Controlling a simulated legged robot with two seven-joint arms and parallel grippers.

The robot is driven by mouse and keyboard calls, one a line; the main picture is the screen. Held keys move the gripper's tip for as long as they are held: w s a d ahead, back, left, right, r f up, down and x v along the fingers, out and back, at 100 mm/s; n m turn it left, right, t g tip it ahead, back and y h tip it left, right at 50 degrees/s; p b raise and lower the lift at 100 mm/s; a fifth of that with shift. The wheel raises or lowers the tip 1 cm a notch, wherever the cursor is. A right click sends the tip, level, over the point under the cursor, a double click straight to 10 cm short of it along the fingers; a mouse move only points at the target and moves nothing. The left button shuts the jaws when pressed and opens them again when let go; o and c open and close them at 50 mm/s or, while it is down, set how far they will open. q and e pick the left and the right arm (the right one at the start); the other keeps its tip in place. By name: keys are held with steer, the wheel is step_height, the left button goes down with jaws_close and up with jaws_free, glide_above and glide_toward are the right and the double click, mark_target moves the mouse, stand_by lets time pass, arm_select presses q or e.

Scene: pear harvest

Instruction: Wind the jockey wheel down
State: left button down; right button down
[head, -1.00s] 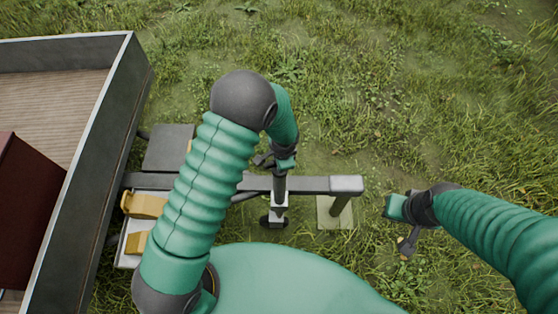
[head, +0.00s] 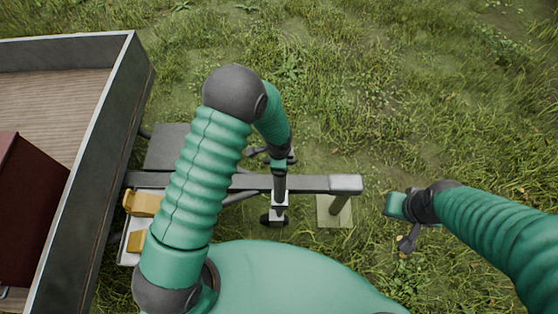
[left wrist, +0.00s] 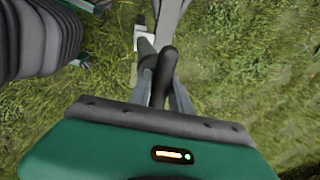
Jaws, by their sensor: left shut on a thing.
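The jockey wheel (head: 280,199) stands upright at the side of the trailer's grey drawbar (head: 315,184), its dark wheel low near the grass. My left gripper (head: 279,165) is over the top of its post, where my own wrist hides most of the crank.
The trailer bed (head: 75,85) with its grey side wall fills the left. A dark red box (head: 30,205) is in it. Yellow chocks (head: 143,203) sit beside the drawbar. Open grass lies beyond and right.

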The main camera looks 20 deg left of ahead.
arm_select(q)
steer(key=shift+w, duration=0.15)
steer(key=c, duration=1.2)
jaws_free()
steer(key=s+d+r+p, duration=0.1)
steer(key=s+r, duration=0.2)
steer(key=r, duration=1.3)
steer(key=shift+r, duration=0.15)
steer(key=shift+s, duration=0.1)
